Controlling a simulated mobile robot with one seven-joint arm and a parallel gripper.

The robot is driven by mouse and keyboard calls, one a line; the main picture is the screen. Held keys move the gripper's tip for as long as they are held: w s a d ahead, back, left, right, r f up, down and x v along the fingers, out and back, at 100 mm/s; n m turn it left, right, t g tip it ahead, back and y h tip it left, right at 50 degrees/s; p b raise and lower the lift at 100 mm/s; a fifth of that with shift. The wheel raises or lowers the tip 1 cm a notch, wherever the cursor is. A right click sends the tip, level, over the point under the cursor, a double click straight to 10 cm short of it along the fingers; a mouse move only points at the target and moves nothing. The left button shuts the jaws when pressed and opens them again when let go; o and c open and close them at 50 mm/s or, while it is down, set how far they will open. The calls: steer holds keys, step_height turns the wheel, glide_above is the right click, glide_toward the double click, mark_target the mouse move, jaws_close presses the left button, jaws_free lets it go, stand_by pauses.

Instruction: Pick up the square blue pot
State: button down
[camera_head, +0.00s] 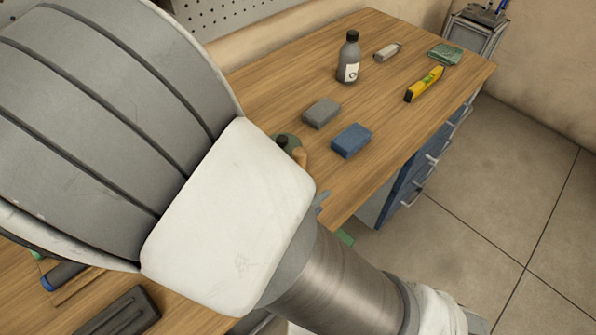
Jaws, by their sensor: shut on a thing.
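No square blue pot can be clearly made out. A blue rectangular block (351,140) lies on the wooden workbench, right of my arm, and its top looks closed. My arm fills the left and lower middle of the view and runs off towards the lower right. My gripper is not in view, so what its jaws hold cannot be seen. Part of the bench is hidden behind my arm.
On the workbench (290,78) are a grey block (321,113), a dark bottle (350,58), a yellow level (424,84), a light grey item (387,51) and a green cloth (445,54). A dark case (118,313) lies lower left. Floor (480,210) to the right is clear.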

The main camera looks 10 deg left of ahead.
steer(key=shift+s+d+r+p, duration=0.45)
steer(key=shift+s+d+r, duration=0.35)
steer(key=shift+d+r, duration=0.3)
steer(key=s+d+p, duration=0.1)
steer(key=p, duration=0.3)
steer(key=d+r+p, duration=0.1)
steer(key=p, duration=0.2)
steer(key=s+d+r+p, duration=0.1)
steer(key=p, duration=0.3)
steer(key=shift+s+d+r+p, duration=0.25)
steer(key=shift+s+d+p, duration=0.05)
steer(key=shift+s+d, duration=0.05)
steer(key=shift+d, duration=0.1)
